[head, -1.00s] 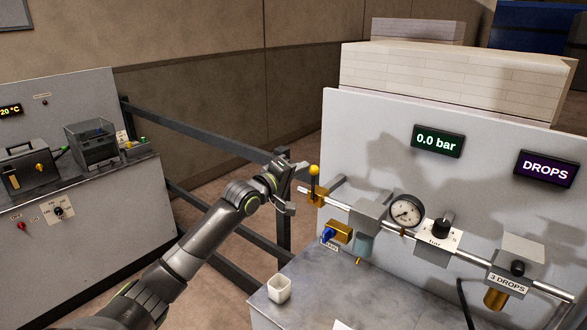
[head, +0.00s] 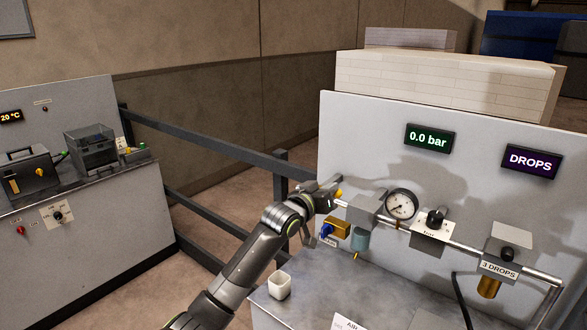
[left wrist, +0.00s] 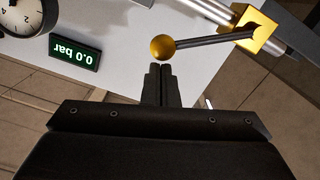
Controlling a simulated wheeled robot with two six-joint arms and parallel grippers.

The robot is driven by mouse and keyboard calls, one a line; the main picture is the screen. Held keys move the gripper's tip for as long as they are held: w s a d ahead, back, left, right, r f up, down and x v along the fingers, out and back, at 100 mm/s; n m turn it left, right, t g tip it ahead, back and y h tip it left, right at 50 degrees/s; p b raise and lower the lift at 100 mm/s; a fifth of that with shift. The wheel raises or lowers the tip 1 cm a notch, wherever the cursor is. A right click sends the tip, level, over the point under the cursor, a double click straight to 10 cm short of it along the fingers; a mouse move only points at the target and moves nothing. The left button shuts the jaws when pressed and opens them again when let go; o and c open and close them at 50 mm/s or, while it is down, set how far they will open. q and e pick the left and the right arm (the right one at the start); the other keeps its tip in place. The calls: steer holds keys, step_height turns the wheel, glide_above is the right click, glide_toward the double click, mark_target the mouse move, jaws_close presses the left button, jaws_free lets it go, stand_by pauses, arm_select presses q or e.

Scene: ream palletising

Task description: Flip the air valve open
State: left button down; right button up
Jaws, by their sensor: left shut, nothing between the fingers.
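The air valve's lever has a yellow ball knob (head: 339,194), just beyond my left gripper (head: 328,194) in the head view. The valve body and most of the lever are hidden behind the gripper there. In the left wrist view, the lever (left wrist: 205,41) runs from the gold valve block (left wrist: 258,31) to the round knob (left wrist: 163,47). My right gripper is out of view.
The pipe (head: 462,247) carries a gauge (head: 401,204), a regulator knob (head: 436,217) and an oiler. The pressure display (head: 429,138) reads 0.0 bar. A dark rail (head: 210,145) runs behind my arm.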

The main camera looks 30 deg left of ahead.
mark_target(339, 197)
arm_select(q)
steer(key=d+f+m, duration=0.1)
steer(key=f+m+b, duration=0.1)
steer(key=shift+s+d+f+m, duration=0.1)
steer(key=shift+d+f+m, duration=0.2)
steer(key=shift+d+f, duration=0.1)
steer(key=shift+d+f+m+b, duration=0.3)
steer(key=shift+f+m, duration=0.25)
steer(key=shift+f, duration=0.25)
steer(key=shift+d+f+m+b, duration=0.3)
steer(key=shift+f+m, duration=0.25)
steer(key=shift+f, duration=0.2)
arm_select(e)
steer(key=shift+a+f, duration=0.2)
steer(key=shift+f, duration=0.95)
arm_select(q)
steer(key=shift+s+f, duration=0.1)
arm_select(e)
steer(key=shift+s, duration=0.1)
